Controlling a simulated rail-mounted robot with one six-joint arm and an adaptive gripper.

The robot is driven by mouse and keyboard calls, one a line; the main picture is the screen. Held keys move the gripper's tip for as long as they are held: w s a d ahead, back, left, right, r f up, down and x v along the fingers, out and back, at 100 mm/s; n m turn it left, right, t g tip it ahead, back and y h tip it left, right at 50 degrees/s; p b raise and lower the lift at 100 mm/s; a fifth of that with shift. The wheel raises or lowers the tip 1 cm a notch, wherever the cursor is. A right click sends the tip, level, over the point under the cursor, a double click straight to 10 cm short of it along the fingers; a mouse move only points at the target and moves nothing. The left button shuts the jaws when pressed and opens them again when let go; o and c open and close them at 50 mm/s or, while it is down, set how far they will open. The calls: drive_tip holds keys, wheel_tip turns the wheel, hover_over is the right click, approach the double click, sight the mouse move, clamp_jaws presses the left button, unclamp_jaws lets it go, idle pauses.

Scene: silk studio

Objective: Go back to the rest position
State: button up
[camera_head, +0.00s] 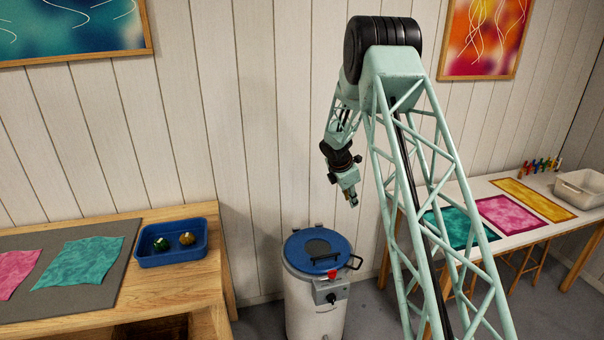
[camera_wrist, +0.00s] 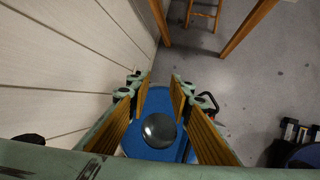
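My gripper (camera_head: 352,198) hangs in the air above and slightly right of a lidded white drum (camera_head: 314,310), in front of the panelled wall. It points downward, apart from the drum. In the wrist view my gripper (camera_wrist: 160,85) has its two fingers spread with a gap between them, and nothing is seen held. Below the fingers is the drum's blue lid (camera_wrist: 144,150), with a dark round disc (camera_wrist: 159,130) on it. The lid (camera_head: 300,261) is on the drum in the head view.
A wooden table (camera_head: 180,291) at left bears a grey mat, pink and teal cloths, and a blue tray (camera_head: 172,258) with two small round items. A white table (camera_head: 488,189) at right holds coloured cloths, a pale bin (camera_head: 580,188) and several small coloured items. Wall art hangs behind.

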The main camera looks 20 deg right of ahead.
drive_tip(key=s+a+r+m+b, duration=0.1)
drive_tip(key=s+a+r+m, duration=0.2)
drive_tip(key=s+a+r, duration=0.5)
drive_tip(key=s+a+r+m+y, duration=0.1)
drive_tip(key=s+a+r+m, duration=0.2)
drive_tip(key=s+r, duration=0.8)
drive_tip(key=s+a+r+m+b, duration=0.1)
drive_tip(key=s+a+r+m, duration=0.2)
drive_tip(key=s+a+r, duration=0.65)
drive_tip(key=s+a+r+m+y, duration=0.1)
drive_tip(key=s+a+r+m, duration=0.25)
drive_tip(key=s, duration=0.55)
drive_tip(key=s+a+r+m, duration=0.2)
drive_tip(key=s+r, duration=0.3)
drive_tip(key=s, duration=0.5)
drive_tip(key=s+a+f+m, duration=0.1)
drive_tip(key=s+a, duration=0.1)
drive_tip(key=s, duration=0.5)
drive_tip(key=s+a+f+m+y+b, duration=0.1)
drive_tip(key=s+a, duration=0.2)
drive_tip(key=s, duration=0.4)
drive_tip(key=s+a+m+t+y, duration=0.1)
drive_tip(key=s+a+m, duration=0.1)
drive_tip(key=s, duration=0.5)
drive_tip(key=shift+a+f, duration=0.3)
drive_tip(key=shift+f, duration=0.1)
